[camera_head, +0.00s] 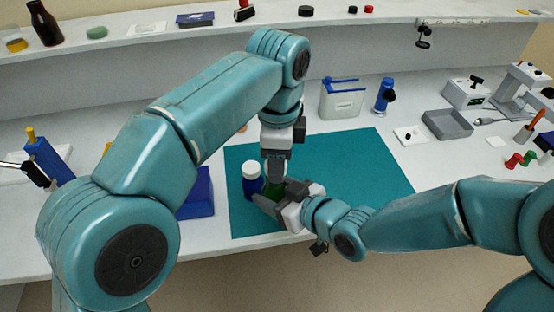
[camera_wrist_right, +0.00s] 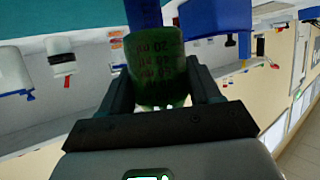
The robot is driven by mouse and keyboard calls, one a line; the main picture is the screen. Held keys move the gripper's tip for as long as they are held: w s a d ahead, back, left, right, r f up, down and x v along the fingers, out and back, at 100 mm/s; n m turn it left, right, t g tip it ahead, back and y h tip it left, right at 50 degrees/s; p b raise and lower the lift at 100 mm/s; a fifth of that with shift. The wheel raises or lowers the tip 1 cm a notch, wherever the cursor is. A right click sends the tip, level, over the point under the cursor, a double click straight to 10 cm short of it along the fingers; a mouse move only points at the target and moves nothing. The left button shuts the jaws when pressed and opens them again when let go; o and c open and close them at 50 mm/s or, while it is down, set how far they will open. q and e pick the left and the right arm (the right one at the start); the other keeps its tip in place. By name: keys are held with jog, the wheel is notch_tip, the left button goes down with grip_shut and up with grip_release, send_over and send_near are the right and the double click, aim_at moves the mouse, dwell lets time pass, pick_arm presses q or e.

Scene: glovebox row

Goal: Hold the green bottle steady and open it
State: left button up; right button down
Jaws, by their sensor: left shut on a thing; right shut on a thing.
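The green bottle (camera_head: 271,190) stands on the teal mat (camera_head: 356,165), mostly hidden by my grippers. In the right wrist view the green bottle (camera_wrist_right: 158,68), with printed marks, sits between my right fingers. My right gripper (camera_head: 272,197) comes in low from the right and is shut on the bottle's body; it also shows in the right wrist view (camera_wrist_right: 160,95). My left gripper (camera_head: 275,175) points down from above and is shut at the bottle's top. The cap is hidden behind its fingers, so I cannot tell whether it has turned.
A blue bottle with a white cap (camera_head: 251,183) stands close left of the green bottle. A white-and-blue container (camera_head: 342,99) and a grey tray (camera_head: 447,124) stand behind. The mat's right part is clear.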

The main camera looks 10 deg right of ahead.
pick_arm(q)
jog(key=shift+r, duration=0.1)
jog(key=shift+r, duration=1.85)
pick_arm(e)
jog(key=shift+w+r, duration=0.1)
